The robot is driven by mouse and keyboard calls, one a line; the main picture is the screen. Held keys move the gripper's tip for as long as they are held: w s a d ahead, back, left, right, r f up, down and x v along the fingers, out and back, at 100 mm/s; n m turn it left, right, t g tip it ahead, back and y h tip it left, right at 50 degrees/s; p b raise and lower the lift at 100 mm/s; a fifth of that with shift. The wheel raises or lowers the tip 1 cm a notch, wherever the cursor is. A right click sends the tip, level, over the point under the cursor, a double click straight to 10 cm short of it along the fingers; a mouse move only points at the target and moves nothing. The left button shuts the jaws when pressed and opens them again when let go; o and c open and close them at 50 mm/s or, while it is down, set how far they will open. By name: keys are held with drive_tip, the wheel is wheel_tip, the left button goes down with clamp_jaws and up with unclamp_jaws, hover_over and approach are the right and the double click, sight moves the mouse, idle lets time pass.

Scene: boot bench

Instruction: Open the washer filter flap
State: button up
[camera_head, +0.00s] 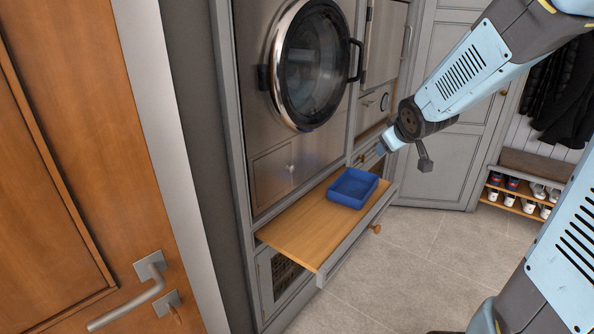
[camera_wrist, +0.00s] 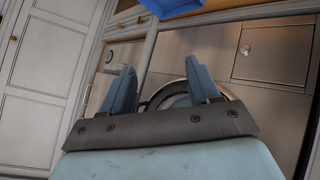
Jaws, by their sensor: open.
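The washer filter flap (camera_head: 272,178) is a square metal panel low on the washer front, below the round glass door (camera_head: 312,65). It looks closed, flush with the front, with a small round knob (camera_head: 291,168) near its right edge. The flap (camera_wrist: 285,60) also shows at the upper right of the wrist view, with its knob (camera_wrist: 246,49). My gripper (camera_head: 382,148) is to the right of the flap, apart from it, above the far end of the shelf. In the wrist view its two blue fingers (camera_wrist: 160,66) are spread with nothing between them.
A wooden pull-out shelf (camera_head: 290,230) sticks out below the flap, with a blue tray (camera_head: 353,187) on its far half. A second appliance stands right of the washer. A wooden door (camera_head: 60,170) with a lever handle is at left. The tiled floor (camera_head: 420,260) is clear.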

drive_tip(key=w+a+f+n+t+y, duration=0.1)
drive_tip(key=w+a+f+n+y, duration=0.35)
drive_tip(key=w+f, duration=0.45)
drive_tip(key=n+y, duration=0.3)
drive_tip(key=y, duration=0.7)
approach(294, 170)
drive_tip(key=x, duration=0.8)
drive_tip(key=shift+w+a+f, duration=0.15)
drive_tip(key=shift+w+f, duration=0.05)
clamp_jaws()
drive_tip(key=shift+r, duration=0.1)
